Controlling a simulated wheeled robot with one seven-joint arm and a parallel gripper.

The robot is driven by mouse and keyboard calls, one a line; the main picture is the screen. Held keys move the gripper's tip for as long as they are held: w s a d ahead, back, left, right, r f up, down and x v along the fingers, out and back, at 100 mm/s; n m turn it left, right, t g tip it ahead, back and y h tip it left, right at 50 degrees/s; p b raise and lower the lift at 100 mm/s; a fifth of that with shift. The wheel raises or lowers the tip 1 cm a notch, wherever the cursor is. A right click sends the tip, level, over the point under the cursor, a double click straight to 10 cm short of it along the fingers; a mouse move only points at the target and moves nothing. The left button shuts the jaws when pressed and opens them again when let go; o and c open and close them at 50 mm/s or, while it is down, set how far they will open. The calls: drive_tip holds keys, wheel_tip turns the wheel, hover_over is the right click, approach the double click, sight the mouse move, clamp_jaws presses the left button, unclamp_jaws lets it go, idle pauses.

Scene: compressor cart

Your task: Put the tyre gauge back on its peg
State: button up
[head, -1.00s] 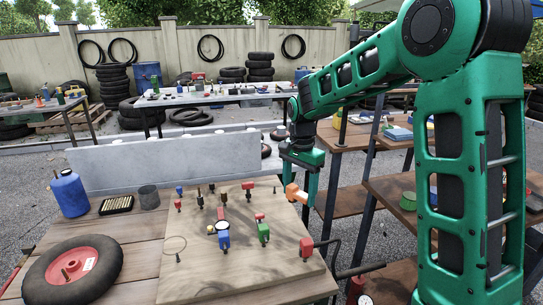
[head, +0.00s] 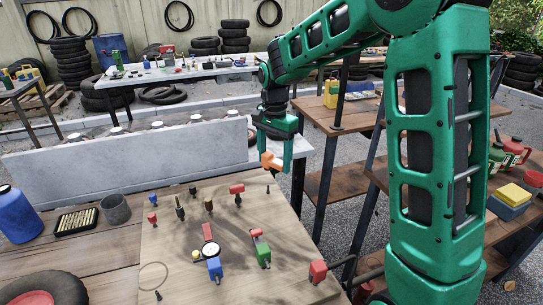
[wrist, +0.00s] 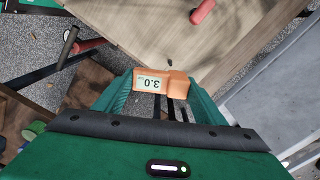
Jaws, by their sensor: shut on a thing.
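The orange tyre gauge (head: 270,161) is held in my gripper (head: 275,158) above the far right corner of the wooden board (head: 185,262). In the wrist view my gripper (wrist: 163,92) is shut on the gauge (wrist: 168,84), whose display reads 3.0 upside down. A small bare dark peg (head: 268,189) stands on the board near that corner, below the gauge in the head view. In the wrist view what looks like the peg (wrist: 170,64) shows just beyond the gauge. The gauge is apart from the board.
A red-headed tool (head: 236,189) stands left of the bare peg. Blue (head: 215,268) and green (head: 263,254) tools stand nearer. A red-ended hose fitting (head: 318,271) is at the board's right edge. A grey upright panel (head: 130,155) runs behind the board.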

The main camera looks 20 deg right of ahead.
idle(0.3)
drive_tip(key=shift+f, duration=2.9)
drive_tip(key=shift+s+f, duration=0.1)
drive_tip(key=shift+f, duration=1)
drive_tip(key=o, duration=1.2)
drive_tip(key=shift+c, duration=0.2)
drive_tip(key=shift+r, duration=0.1)
wheel_tip(320, 180, up, 11)
drive_tip(key=shift+f, duration=0.2)
